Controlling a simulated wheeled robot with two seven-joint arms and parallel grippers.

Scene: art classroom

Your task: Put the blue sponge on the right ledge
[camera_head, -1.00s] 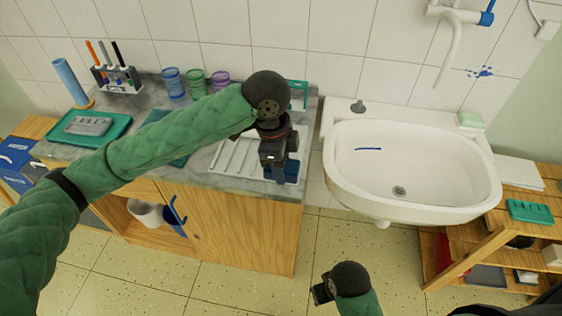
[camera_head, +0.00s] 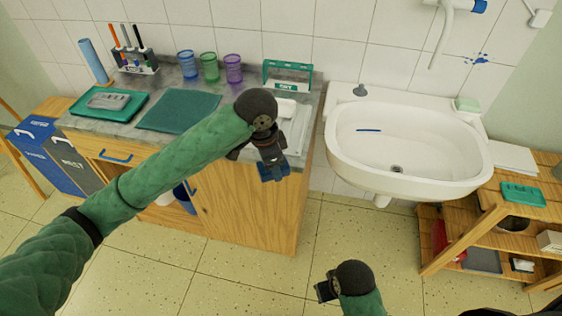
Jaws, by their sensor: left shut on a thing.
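My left gripper (camera_head: 271,163) is shut on the blue sponge (camera_head: 273,174). It holds the sponge in the air in front of the counter's right end, left of the white sink (camera_head: 408,190). The sponge is mostly hidden by the fingers. The right ledge (camera_head: 470,115) is the sink's back right corner, where a pale green block (camera_head: 466,104) lies. A grey stopper-like thing (camera_head: 359,91) stands on the left ledge. My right gripper (camera_head: 325,289) is low, in front of the sink over the floor; its fingers are too small to read.
The counter (camera_head: 118,127) holds a green tray (camera_head: 135,110), a dark green mat (camera_head: 180,110), cups (camera_head: 210,68) and a white drying rack behind my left gripper. A wooden shelf (camera_head: 490,222) stands right of the sink. A wall tap (camera_head: 440,38) hangs over the basin.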

